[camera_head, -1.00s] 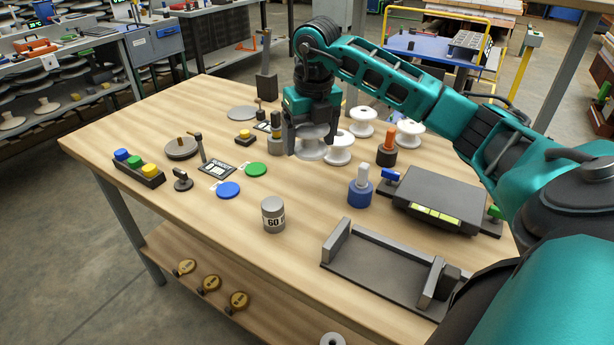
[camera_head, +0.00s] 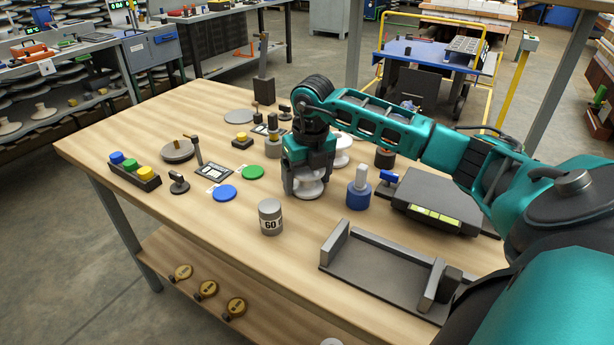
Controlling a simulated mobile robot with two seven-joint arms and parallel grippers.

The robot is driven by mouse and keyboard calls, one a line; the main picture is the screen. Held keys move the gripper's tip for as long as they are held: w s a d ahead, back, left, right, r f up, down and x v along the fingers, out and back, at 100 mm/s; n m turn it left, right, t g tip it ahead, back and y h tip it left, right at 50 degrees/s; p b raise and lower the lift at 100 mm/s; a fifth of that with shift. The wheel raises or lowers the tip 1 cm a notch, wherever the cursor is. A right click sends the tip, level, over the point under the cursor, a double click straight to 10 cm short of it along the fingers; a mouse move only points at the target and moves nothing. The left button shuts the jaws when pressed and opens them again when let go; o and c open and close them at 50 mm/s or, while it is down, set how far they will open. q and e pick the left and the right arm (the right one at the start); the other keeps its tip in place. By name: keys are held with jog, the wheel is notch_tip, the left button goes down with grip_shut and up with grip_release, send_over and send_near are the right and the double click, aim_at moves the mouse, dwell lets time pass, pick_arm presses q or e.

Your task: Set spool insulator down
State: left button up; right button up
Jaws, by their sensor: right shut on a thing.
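My right gripper (camera_head: 305,182) is shut on a white spool insulator (camera_head: 309,190), fingers pointing down on either side of it. The spool is upright, low over the bench, in front of the other spools; I cannot tell whether its base touches the wood. Another white spool insulator (camera_head: 343,152) stands behind, partly hidden by my right arm. Further spools are hidden behind the arm. My left gripper is not in view.
The wooden bench (camera_head: 130,225) holds a green disc (camera_head: 252,172) and a blue disc (camera_head: 224,193) to the left, a grey 60 weight (camera_head: 270,218) in front, a blue-based post (camera_head: 358,190) and a grey scale (camera_head: 438,200) to the right. A grey cradle (camera_head: 375,275) lies at the front right.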

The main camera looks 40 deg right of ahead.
jog(key=o, duration=0.9)
jog(key=shift+f, duration=0.15)
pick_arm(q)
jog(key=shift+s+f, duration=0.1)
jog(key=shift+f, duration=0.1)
pick_arm(e)
jog(key=o, duration=0.3)
jog(key=shift+o, duration=0.2)
jog(key=r, duration=0.3)
jog(key=r+p, duration=0.1)
jog(key=r, duration=0.3)
jog(key=s+r+p, duration=0.1)
jog(key=r, duration=0.3)
jog(key=shift+s+a+r, duration=0.1)
jog(key=shift+a+r, duration=0.05)
jog(key=shift+a, duration=0.05)
jog(key=shift+s+r, duration=0.1)
jog(key=shift+r, duration=0.45)
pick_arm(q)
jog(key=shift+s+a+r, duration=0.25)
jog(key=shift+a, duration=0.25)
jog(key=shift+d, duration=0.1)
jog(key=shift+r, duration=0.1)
